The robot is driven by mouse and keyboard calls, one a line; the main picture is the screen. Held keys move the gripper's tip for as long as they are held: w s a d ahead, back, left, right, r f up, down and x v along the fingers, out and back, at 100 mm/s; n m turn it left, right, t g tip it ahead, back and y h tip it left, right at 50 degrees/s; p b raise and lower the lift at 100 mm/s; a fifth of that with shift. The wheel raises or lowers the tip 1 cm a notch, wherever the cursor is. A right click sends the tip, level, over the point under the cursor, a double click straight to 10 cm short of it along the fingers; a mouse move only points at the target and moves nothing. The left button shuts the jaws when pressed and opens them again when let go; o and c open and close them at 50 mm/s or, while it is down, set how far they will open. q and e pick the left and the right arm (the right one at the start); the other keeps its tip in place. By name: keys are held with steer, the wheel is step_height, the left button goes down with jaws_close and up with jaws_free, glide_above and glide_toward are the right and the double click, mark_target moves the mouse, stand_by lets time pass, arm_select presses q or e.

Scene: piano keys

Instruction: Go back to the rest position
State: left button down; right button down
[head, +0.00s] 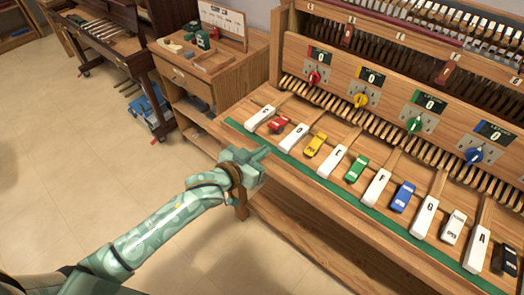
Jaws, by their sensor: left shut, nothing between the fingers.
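My left gripper (262,153) is at the end of my green arm, which comes in from the lower left. Its fingers are shut and empty, at the green front strip of the keyboard. It is in front of the white keys C (259,119) and D (292,137); I cannot tell if it touches the strip. More white keys, such as E (333,161), F (376,188), G (425,217) and A (477,249), run to the lower right. Coloured blocks lie between them: red (278,124), yellow (316,145), green (356,169), blue (403,197). My right gripper is not in view.
The wooden console carries coloured knobs, such as the yellow one (360,101), above the keys. A small cabinet (190,84) with blocks and a sign stands left of it. The tiled floor (70,170) at left is clear.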

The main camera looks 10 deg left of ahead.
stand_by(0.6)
arm_select(q)
steer(key=s+a+f+g+y, duration=0.1)
steer(key=s+a+f+y, duration=0.1)
steer(key=a+f, duration=0.5)
steer(key=s+a+f+g+y, duration=0.1)
steer(key=a+f+g+y, duration=0.15)
steer(key=f, duration=0.85)
steer(key=s+a+f+g+y, duration=0.2)
steer(key=s+a+f, duration=0.3)
steer(key=s+f, duration=0.6)
steer(key=s+f+g, duration=0.2)
steer(key=s+f, duration=0.2)
steer(key=s, duration=0.8)
steer(key=s+f+n+g, duration=0.1)
steer(key=s+f+g, duration=0.2)
steer(key=s, duration=0.9)
steer(key=s+f+g, duration=0.2)
steer(key=s+f, duration=0.4)
steer(key=s, duration=0.6)
steer(key=shift+n+y, duration=0.35)
steer(key=shift+n, duration=0.05)
steer(key=shift+a+f, duration=0.1)
